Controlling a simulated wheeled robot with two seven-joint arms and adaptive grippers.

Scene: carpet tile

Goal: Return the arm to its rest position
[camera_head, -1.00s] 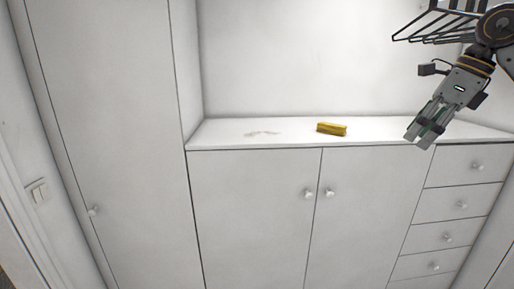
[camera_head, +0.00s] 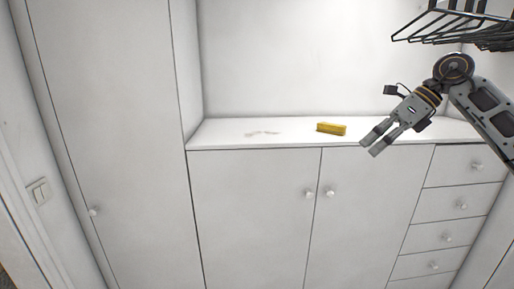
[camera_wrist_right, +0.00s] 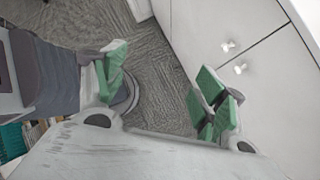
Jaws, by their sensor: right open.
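My right gripper (camera_head: 370,144) is in front of the counter edge at the right in the head view, pointing down and left. It is open and empty. In the right wrist view its green-padded fingers (camera_wrist_right: 165,85) stand apart, with grey carpet showing between them. My right arm (camera_head: 484,105) comes in from the right edge. My left gripper is not in view.
A yellow block (camera_head: 331,128) lies on the white counter (camera_head: 225,137), with a greyish smear (camera_head: 262,133) to its left. A black wire rack (camera_head: 450,25) hangs above my right arm. Cabinet doors (camera_head: 258,210) and drawers (camera_head: 455,204) are below; a tall cabinet (camera_head: 110,150) stands left.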

